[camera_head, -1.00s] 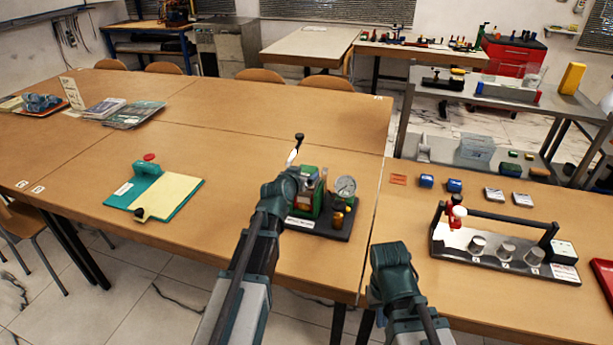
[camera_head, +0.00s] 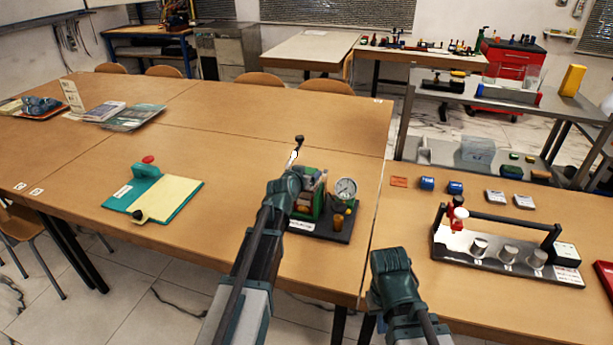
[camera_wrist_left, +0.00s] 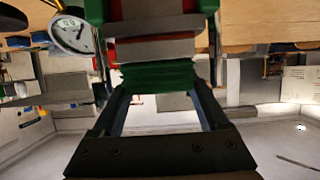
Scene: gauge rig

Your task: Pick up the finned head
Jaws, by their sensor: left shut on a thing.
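The green ribbed piece, which I take to be the finned head (camera_wrist_left: 157,76), sits between the fingers of my left gripper (camera_wrist_left: 160,92) in the left wrist view. The gripper is shut on it. Beside it is a green frame with grey and red blocks. In the head view my left gripper (camera_head: 292,178) is at the left side of the green block (camera_head: 317,187) on the dark gauge base (camera_head: 335,234), and my own wrist hides the finned head's contact there. I cannot tell whether it is clear of the rig. My right gripper (camera_head: 390,260) is low over the table's right edge, its fingertips hidden.
A round dial gauge (camera_head: 344,190) and a small amber knob (camera_head: 338,221) stand right on the base. A teal board (camera_head: 172,196) lies left with bare table between. A rack with metal cylinders (camera_head: 507,251) stands on the right table.

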